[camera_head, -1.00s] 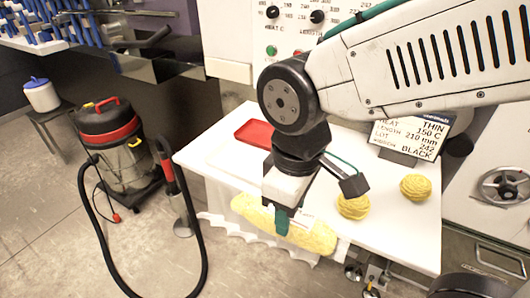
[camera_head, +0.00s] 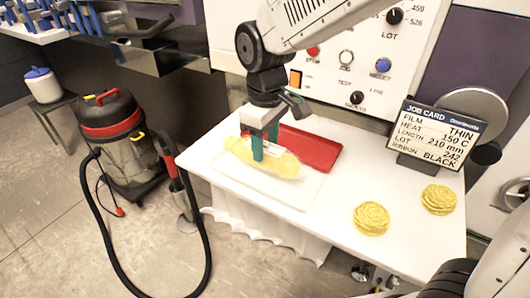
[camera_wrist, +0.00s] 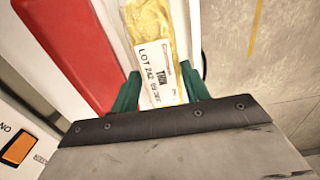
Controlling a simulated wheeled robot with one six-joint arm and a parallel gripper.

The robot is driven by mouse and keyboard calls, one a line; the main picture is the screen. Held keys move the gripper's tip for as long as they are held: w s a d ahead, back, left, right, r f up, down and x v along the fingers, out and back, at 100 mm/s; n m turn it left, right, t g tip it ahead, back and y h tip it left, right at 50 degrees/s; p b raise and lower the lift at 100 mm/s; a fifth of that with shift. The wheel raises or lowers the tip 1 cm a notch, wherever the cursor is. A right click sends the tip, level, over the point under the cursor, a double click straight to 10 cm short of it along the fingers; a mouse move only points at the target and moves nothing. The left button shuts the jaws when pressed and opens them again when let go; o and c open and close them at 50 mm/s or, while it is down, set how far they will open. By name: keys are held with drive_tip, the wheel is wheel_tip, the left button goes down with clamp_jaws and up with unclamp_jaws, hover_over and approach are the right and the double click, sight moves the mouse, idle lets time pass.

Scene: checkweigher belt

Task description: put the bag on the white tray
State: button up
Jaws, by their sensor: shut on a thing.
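The bag (camera_head: 284,165) is clear, filled with yellow contents, with a white printed label that reads THIN and LOT 242 in the wrist view (camera_wrist: 160,60). My gripper (camera_head: 266,150) points down with its green fingers closed on the middle of the bag; in the wrist view a finger stands on each side of the label. The bag lies lengthwise over the white tray (camera_head: 300,197), on or just above it; I cannot tell if it touches. The tray lies on the white table, in front of a red tray (camera_head: 318,152).
Two yellow nest-shaped coils (camera_head: 371,218) (camera_head: 438,199) sit on the right of the table. A job card (camera_head: 432,136) stands behind them. The machine's control panel (camera_head: 350,60) rises at the back. A vacuum cleaner (camera_head: 120,140) stands on the floor at left.

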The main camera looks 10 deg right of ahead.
sight(265, 146)
drive_tip(key=shift+w, duration=0.15)
drive_tip(key=shift+a+f, duration=0.1)
drive_tip(key=shift+f, duration=1.65)
drive_tip(key=o, duration=1.1)
drive_tip(key=shift+f, duration=0.15)
wheel_tip(265, 146, up, 12)
drive_tip(key=shift+r, duration=0.2)
drive_tip(key=s+d+m, duration=0.3)
drive_tip(key=s+d, duration=0.3)
drive_tip(key=d, duration=0.1)
drive_tip(key=s+d+f+m, duration=0.1)
drive_tip(key=s+d+m, duration=0.3)
drive_tip(key=s+d, duration=0.3)
drive_tip(key=s+d+m+t, duration=0.1)
drive_tip(key=s+d+m, duration=0.2)
drive_tip(key=s+d, duration=0.3)
drive_tip(key=shift+s+d+f, duration=0.3)
drive_tip(key=shift+s+d, duration=0.1)
drive_tip(key=shift+d, duration=0.1)
